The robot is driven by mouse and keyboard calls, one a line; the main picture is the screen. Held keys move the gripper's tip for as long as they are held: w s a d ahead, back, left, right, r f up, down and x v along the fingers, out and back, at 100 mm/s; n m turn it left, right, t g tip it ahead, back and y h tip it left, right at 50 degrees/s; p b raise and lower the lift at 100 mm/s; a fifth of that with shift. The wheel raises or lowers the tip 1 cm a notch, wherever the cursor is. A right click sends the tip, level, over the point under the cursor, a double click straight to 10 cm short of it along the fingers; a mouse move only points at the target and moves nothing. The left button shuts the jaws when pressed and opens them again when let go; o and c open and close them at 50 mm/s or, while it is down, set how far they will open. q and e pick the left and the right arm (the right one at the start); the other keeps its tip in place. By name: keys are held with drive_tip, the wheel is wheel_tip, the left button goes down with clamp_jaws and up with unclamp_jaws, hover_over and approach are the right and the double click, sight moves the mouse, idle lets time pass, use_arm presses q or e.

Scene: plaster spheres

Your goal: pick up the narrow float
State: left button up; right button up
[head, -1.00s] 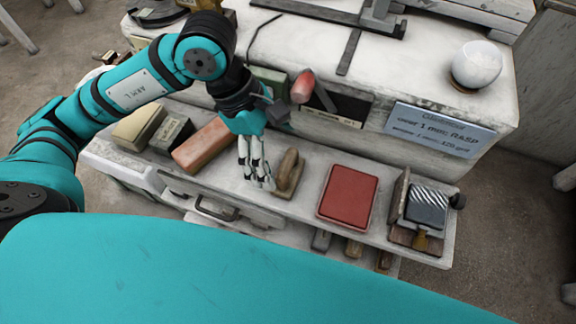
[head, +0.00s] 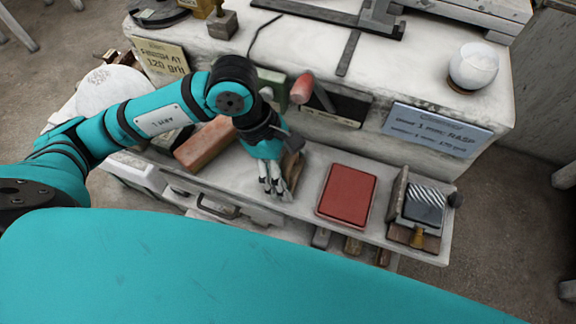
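The narrow float (head: 291,166), a small brown wooden tool with a raised handle, lies on the low ledge left of the red block. It is mostly hidden behind my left gripper (head: 275,188). My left gripper points down over the float's left side, with its pale fingers close together in front of it. I cannot tell whether the fingers touch the float or have it between them. My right gripper is not in view.
A red block (head: 347,194) and a tool with a striped metal face (head: 424,204) lie to the right on the ledge. A reddish-brown bar (head: 206,144) lies to the left. A red-ended tool (head: 302,88) rises behind. A white sphere (head: 473,65) sits on the upper bench.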

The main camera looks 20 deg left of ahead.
sight(290, 163)
use_arm(q)
drive_tip(key=c, duration=0.5)
drive_tip(key=shift+o, duration=0.2)
drive_tip(key=shift+r, duration=0.15)
drive_tip(key=shift+r+b, duration=0.3)
drive_tip(key=shift+r, duration=0.3)
drive_tip(key=shift+s+d+r+b, duration=0.15)
drive_tip(key=shift+d+r+b, duration=0.1)
drive_tip(key=shift+r, duration=0.25)
drive_tip(key=shift+s+d+r+b, duration=0.15)
drive_tip(key=shift+r+b, duration=0.1)
drive_tip(key=shift+r, duration=0.2)
drive_tip(key=s+d, duration=0.1)
drive_tip(key=s+d+b, duration=0.1)
drive_tip(key=s+d, duration=0.3)
drive_tip(key=shift+s+r+b, duration=0.2)
drive_tip(key=shift+r+b, duration=0.15)
drive_tip(key=s+d+p, duration=0.5)
drive_tip(key=p, duration=0.1)
drive_tip(key=shift+s+r, duration=0.35)
drive_tip(key=shift+r, duration=0.1)
